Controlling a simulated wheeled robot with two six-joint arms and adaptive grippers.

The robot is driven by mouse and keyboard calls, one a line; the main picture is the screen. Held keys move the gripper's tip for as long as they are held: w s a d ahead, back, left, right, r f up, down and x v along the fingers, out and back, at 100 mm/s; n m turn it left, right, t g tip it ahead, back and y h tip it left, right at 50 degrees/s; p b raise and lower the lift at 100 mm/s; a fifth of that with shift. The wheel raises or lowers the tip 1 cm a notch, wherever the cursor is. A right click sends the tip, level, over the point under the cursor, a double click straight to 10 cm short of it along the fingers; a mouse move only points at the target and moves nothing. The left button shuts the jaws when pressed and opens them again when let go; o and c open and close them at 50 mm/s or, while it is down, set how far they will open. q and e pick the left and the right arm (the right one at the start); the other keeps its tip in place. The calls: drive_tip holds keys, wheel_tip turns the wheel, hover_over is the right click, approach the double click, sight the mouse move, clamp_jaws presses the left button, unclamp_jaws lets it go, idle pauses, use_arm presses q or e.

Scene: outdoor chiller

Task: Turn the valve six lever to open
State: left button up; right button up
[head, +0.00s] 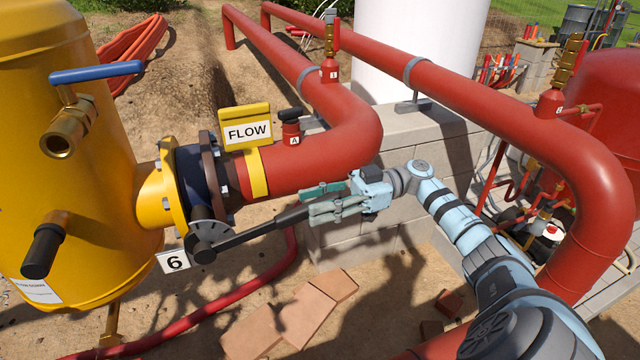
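The valve six lever (255,232) is a long black handle. It runs from a round black hub (203,243) up and right to my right gripper. The hub sits below a dark blue flanged valve body (194,178), beside a white "6" tag (173,261). My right gripper (322,201) is at the lever's free end, with its teal fingers on either side of the handle. The fingers partly hide the lever's end, and I cannot tell whether they are closed on it. My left gripper is not in view.
A yellow tank (95,190) with a blue-handled tap (97,72) stands at left. A red pipe (300,160) with a yellow FLOW sign (246,130) runs above the lever. A grey block wall (345,247) is behind my gripper. Loose bricks (306,316) lie on the ground below.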

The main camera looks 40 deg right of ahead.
drive_tip(key=shift+x, duration=0.8)
drive_tip(key=shift+f, duration=0.1)
drive_tip(key=shift+c, duration=0.4)
drive_tip(key=shift+d, duration=0.1)
drive_tip(key=c, duration=0.4)
clamp_jaws()
